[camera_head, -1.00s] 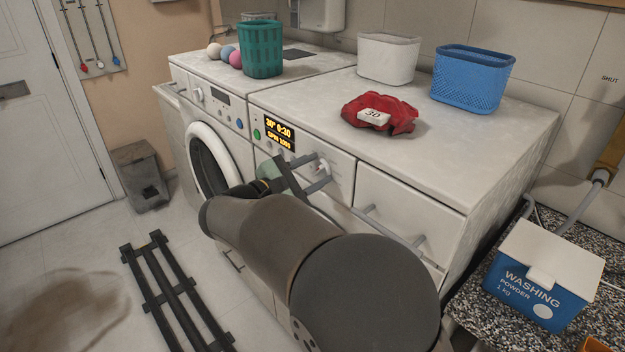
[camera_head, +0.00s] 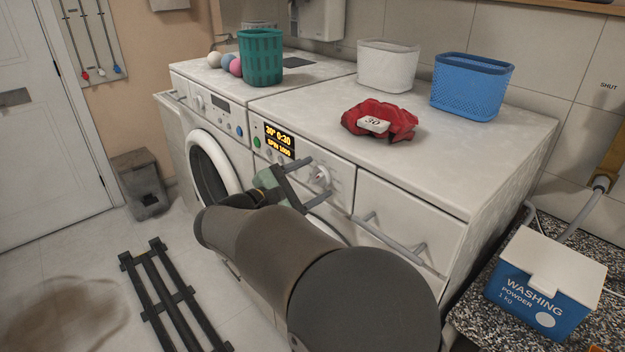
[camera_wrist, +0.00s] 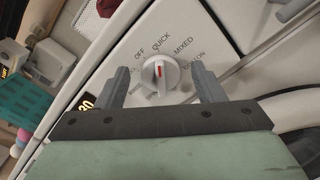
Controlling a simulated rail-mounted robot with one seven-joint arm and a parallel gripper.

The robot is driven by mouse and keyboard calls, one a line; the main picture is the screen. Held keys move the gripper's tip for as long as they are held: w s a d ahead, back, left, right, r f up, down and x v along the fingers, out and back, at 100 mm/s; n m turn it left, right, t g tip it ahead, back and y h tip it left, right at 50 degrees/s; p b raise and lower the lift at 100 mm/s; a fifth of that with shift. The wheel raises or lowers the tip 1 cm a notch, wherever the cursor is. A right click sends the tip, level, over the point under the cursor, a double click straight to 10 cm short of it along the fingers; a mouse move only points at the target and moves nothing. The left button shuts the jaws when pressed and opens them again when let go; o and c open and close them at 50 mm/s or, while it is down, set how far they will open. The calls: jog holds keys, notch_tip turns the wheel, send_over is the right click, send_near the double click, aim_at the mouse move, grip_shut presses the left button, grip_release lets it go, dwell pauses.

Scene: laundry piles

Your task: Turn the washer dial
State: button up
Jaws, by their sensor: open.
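The washer dial (camera_wrist: 160,74) is a round white knob with a red mark on the front panel of the right machine (camera_head: 332,172). In the wrist view, words including OFF, QUICK and MIXED are printed around it, and the red mark points roughly between OFF and QUICK. The dial also shows in the head view (camera_head: 319,177). My gripper (camera_wrist: 158,78) is open, with one finger on each side of the dial. Gaps show between the fingers and the knob. The panel display (camera_head: 279,139) reads 30° 0:30 and SPIN 1000.
A drawer handle (camera_head: 392,236) sticks out to the right of the dial. A red cloth (camera_head: 396,113) with a white 30 tag, a white basket (camera_head: 386,68) and a blue basket (camera_head: 470,88) stand on top. A washing powder box (camera_head: 545,283) is at lower right.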

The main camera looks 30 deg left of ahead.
jog(key=b+v, duration=0.1)
jog(key=v, duration=1.5)
jog(key=shift+s, duration=0.4)
jog(key=shift+a, duration=0.1)
